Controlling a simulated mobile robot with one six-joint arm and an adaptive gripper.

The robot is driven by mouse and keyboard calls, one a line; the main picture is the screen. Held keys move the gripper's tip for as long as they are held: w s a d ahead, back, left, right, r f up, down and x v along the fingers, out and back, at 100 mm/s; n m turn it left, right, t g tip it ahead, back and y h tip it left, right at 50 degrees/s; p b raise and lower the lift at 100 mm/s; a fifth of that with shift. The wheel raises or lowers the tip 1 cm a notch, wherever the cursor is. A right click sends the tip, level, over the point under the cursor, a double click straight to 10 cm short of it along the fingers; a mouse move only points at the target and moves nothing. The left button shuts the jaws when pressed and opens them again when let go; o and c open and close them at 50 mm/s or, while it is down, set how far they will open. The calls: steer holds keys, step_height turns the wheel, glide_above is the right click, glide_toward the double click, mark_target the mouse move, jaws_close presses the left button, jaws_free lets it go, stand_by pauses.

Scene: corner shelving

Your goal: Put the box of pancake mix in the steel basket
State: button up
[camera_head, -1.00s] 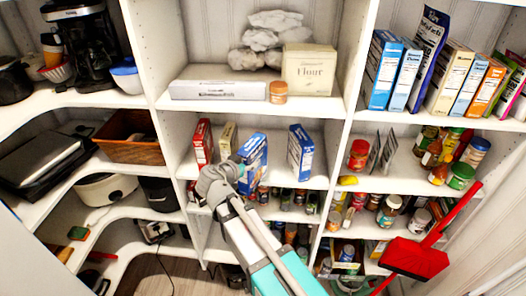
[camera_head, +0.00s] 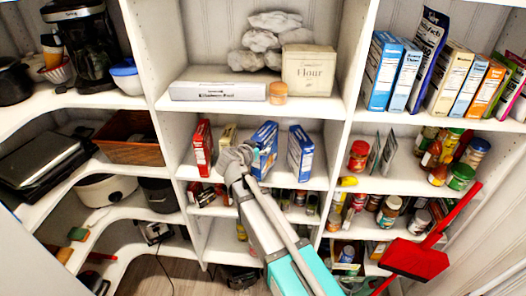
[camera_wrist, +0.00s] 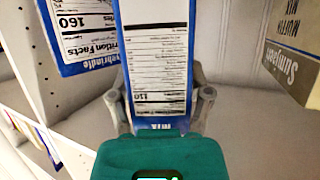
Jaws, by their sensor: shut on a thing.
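A blue and white box (camera_head: 265,148), whose print ends in "MIX" in the wrist view (camera_wrist: 158,65), is between the fingers of my gripper (camera_head: 243,162). In the wrist view my gripper (camera_wrist: 160,108) has a finger on each side of the box, shut on it. I take it for the pancake mix; the full name is not readable. In the head view the box is at the middle shelf, slightly tilted, and I cannot tell whether it touches the shelf. I cannot make out a steel basket.
Another blue box (camera_head: 300,153) stands to the right; a red box (camera_head: 201,147) and a tan box (camera_head: 227,138) stand to the left. Jars and cans fill the shelf below. A brown wooden basket (camera_head: 128,150) is on the left shelf. A red dustpan (camera_head: 414,260) is at the lower right.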

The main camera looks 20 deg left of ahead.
steer(key=shift+w, duration=0.4)
steer(key=shift+w+d+f+b, duration=0.15)
steer(key=shift+w+f+b, duration=0.35)
steer(key=shift+f+b, duration=0.3)
steer(key=shift+w+d+f+b, duration=0.1)
steer(key=shift+w+f+b, duration=0.4)
steer(key=shift+f+b, duration=0.3)
steer(key=shift+f, duration=0.15)
steer(key=o, duration=1)
steer(key=shift+s, duration=0.15)
